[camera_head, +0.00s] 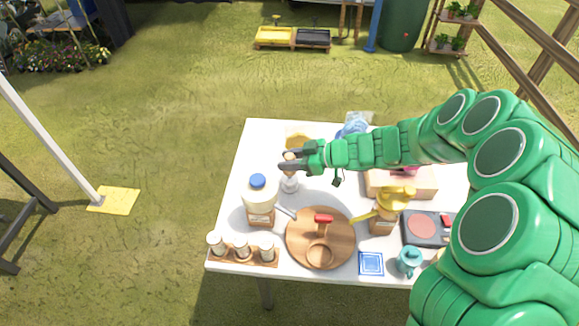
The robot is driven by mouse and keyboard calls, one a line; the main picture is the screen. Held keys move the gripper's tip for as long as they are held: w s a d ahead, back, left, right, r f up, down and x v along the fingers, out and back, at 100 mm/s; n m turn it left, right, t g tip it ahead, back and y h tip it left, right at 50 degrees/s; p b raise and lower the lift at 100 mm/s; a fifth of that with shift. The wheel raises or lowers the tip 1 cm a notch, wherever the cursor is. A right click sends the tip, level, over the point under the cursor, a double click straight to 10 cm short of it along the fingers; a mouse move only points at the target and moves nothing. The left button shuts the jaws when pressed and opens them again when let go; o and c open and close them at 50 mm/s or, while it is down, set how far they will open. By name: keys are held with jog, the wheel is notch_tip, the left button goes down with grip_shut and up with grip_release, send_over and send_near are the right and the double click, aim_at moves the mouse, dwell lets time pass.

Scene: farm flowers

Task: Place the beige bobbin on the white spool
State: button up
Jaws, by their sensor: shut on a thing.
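My green arm reaches in from the right, and my dark gripper (287,161) is over the left part of the white table. It is shut on a small beige piece, which looks like the beige bobbin (290,156), partly hidden by the fingers. A small white upright thing, which looks like the white spool (289,186), stands just below the gripper. I cannot tell from this view whether the bobbin touches the spool.
A blue-capped jar (260,200) stands close at left front. A round wooden board (335,257) with a red-handled tool lies in front. A rack of small jars (242,250), a yellow-topped jar (386,215) and a burner (425,228) fill the front. A tan object (298,140) is behind.

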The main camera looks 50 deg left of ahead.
jog(key=shift+w+a+f, duration=0.1)
jog(key=shift+a+f, duration=0.05)
jog(key=shift+f, duration=0.15)
jog(key=shift+a+f, duration=0.1)
jog(key=shift+f, duration=1.5)
jog(key=shift+f, duration=0.15)
jog(key=o, duration=1)
jog(key=shift+w+r, duration=0.1)
jog(key=shift+r, duration=0.1)
jog(key=v, duration=1.2)
